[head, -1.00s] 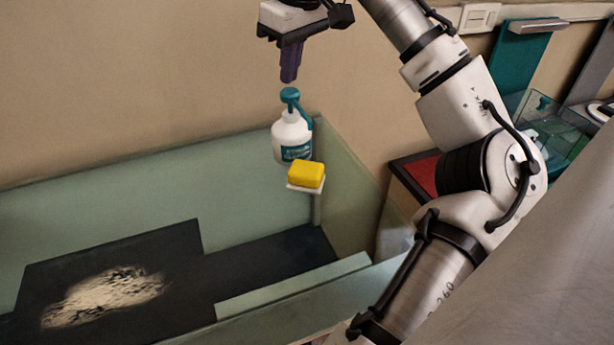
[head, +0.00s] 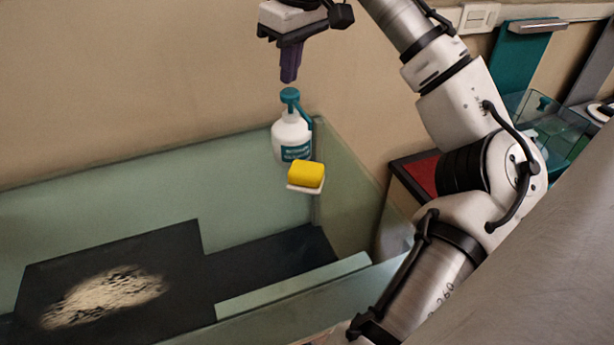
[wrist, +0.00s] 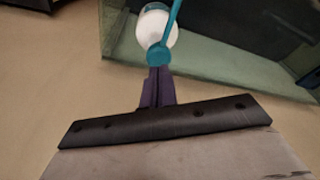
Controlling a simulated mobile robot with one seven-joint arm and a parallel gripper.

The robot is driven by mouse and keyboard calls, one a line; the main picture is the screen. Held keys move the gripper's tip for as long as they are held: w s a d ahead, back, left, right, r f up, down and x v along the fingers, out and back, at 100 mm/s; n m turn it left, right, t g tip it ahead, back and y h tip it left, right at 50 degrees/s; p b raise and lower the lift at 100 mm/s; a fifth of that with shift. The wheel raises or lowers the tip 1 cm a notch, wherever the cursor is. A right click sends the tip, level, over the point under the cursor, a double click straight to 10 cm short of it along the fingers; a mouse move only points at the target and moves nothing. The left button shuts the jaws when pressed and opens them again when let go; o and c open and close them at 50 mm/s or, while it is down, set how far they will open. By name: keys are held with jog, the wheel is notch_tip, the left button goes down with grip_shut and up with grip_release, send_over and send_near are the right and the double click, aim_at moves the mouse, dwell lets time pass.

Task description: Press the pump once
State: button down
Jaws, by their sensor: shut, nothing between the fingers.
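The pump bottle (head: 291,138) is white with a teal label and a teal pump head (head: 290,95). It stands upright at the corner of the green-walled basin in the head view. The bottle's base is partly hidden behind the yellow sponge.
A yellow sponge (head: 306,174) on a small white holder (head: 305,188) sits in front of the bottle. The green basin wall (head: 345,190) rises at the right. A dark panel with a pale patch (head: 110,275) lies in the basin. A red-topped box (head: 419,175) is behind my arm.

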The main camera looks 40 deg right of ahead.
aim_at(290, 91)
dwell(0.4)
jog(key=shift+f+b, duration=0.55)
jog(key=shift+f, duration=0.95)
jog(key=shift+r, duration=0.2)
jog(key=shift+r+p, duration=1.25)
jog(key=shift+p, duration=0.4)
notch_tip(290, 91, up, 2)
jog(key=p, duration=0.3)
jog(key=shift+r, duration=0.25)
notch_tip(290, 91, up, 4)
jog(key=shift+f, duration=0.2)
